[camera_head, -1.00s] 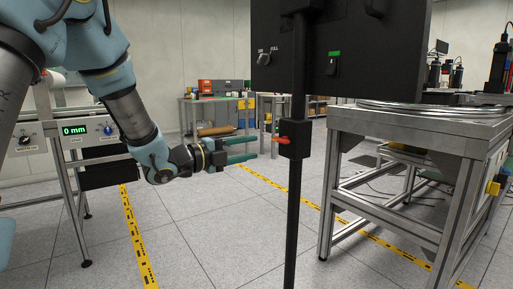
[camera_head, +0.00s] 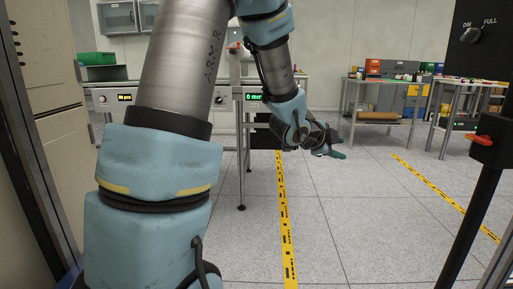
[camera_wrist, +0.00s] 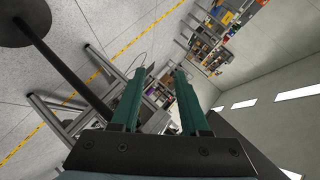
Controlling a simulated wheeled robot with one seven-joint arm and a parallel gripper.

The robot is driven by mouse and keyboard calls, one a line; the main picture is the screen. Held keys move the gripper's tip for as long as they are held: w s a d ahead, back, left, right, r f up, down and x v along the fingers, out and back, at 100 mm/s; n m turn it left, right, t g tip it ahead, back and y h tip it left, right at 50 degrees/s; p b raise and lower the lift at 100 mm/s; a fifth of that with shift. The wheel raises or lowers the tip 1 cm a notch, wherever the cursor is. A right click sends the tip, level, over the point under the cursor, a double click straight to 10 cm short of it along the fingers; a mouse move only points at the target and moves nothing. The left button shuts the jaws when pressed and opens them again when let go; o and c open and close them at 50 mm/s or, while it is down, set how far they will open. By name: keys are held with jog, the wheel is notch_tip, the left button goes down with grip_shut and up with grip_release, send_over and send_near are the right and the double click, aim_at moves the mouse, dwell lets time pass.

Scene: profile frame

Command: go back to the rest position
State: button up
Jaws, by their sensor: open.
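My gripper (camera_head: 330,150) shows small in the head view, at the end of my blue and grey arm, over the open floor. In the wrist view its two green fingers (camera_wrist: 158,100) are apart, with nothing between them. No object is held.
A black post with an orange-red lever (camera_head: 484,140) stands at the right. Benches with coloured bins (camera_head: 415,91) stand at the back, and a panel table with displays (camera_head: 253,97) stands behind my arm. Yellow tape (camera_head: 281,215) runs along the clear tiled floor. A cabinet (camera_head: 30,150) is at the left.

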jog(key=a+f+n+y, duration=0.2)
jog(key=a+n+y, duration=0.15)
jog(key=a, duration=0.25)
jog(key=a+f+n+y, duration=0.2)
jog(key=a+n, duration=0.2)
jog(key=a, duration=0.3)
jog(key=s+a+f+n+g+y, duration=0.2)
jog(key=s+a+f+n+g, duration=0.1)
jog(key=s+a+n, duration=0.5)
jog(key=s+a+f+n+g+y, duration=0.2)
jog(key=s+a+f+n+g, duration=0.1)
jog(key=s+a+n, duration=0.45)
notch_tip(320, 180, up, 27)
jog(key=a+m+p, duration=0.1)
jog(key=a+p, duration=0.1)
jog(key=p, duration=2.4)
jog(key=shift+s+f+m, duration=0.2)
jog(key=shift+m, duration=0.1)
